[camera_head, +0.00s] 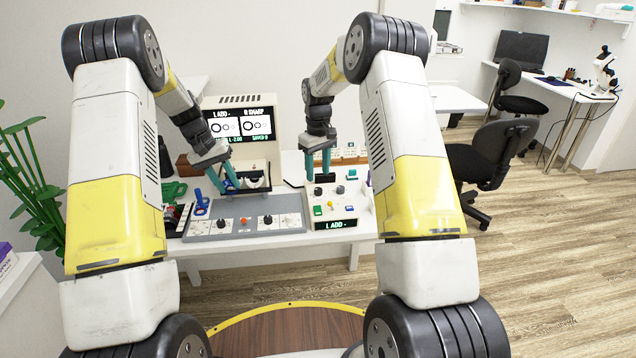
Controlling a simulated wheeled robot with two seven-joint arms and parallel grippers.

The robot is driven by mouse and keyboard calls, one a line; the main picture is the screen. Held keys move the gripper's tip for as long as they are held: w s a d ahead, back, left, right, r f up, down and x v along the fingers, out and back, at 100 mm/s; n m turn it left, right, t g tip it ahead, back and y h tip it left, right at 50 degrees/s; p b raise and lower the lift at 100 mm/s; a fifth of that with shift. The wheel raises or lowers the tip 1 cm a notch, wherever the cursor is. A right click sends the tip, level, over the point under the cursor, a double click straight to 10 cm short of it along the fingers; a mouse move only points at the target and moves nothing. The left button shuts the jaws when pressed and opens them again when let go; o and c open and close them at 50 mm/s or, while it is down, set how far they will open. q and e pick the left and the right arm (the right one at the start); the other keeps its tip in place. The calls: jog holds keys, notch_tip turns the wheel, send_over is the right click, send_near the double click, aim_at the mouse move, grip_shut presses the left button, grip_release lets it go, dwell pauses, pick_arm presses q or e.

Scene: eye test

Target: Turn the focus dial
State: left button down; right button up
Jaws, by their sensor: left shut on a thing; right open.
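The grey control panel (290,229) on the white table has dark knobs, one at its left (222,223) and one at its right (268,219). The white control box (360,214) to its right carries more dials, including a dark one (340,189), and coloured buttons. I cannot tell which is the focus dial. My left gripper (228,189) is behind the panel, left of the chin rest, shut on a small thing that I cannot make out. My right gripper (318,179) is open, its teal fingers pointing down over the back of the control box.
A screen unit (242,124) with two ring pictures stands behind. A plant (32,185) is far left. An office chair (482,158) stands on the right, with open floor before it.

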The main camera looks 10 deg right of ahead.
notch_tip(320, 180, up, 6)
jog(key=shift+f, duration=0.1)
dwell(0.4)
notch_tip(320, 180, up, 12)
dwell(0.4)
dwell(1.3)
jog(key=m, duration=0.9)
send_near(318, 189)
notch_tip(318, 189, down, 9)
jog(key=shift+r, duration=0.15)
grip_shut()
